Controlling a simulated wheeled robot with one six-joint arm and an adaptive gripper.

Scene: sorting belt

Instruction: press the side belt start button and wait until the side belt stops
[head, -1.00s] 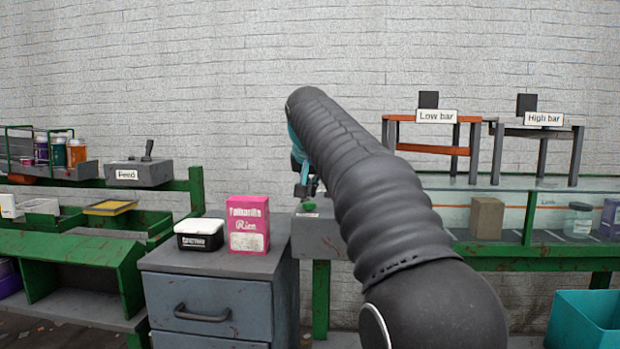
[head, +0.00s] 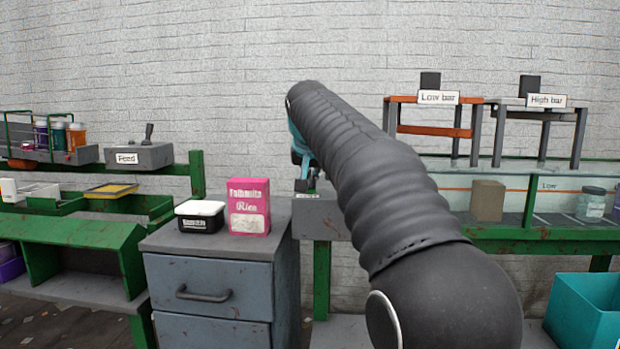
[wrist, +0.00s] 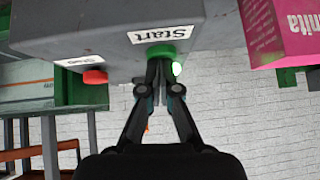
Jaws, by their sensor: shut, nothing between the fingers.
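The grey control box (wrist: 110,30) appears upside down in the wrist view. It carries the green Start button (wrist: 160,51) and the red Stop button (wrist: 94,76). How far the button is pressed in is hard to tell. In the head view my gripper (head: 306,186) is low over the control box (head: 318,222), partly behind my arm, and the button is hidden.
A pink carton (head: 249,207) and a black tub with a white lid (head: 200,216) stand on the cabinet left of the control box. At right a brown box (head: 487,201) and a jar (head: 591,204) sit below the Low bar (head: 438,98) stand and High bar (head: 546,101) stand.

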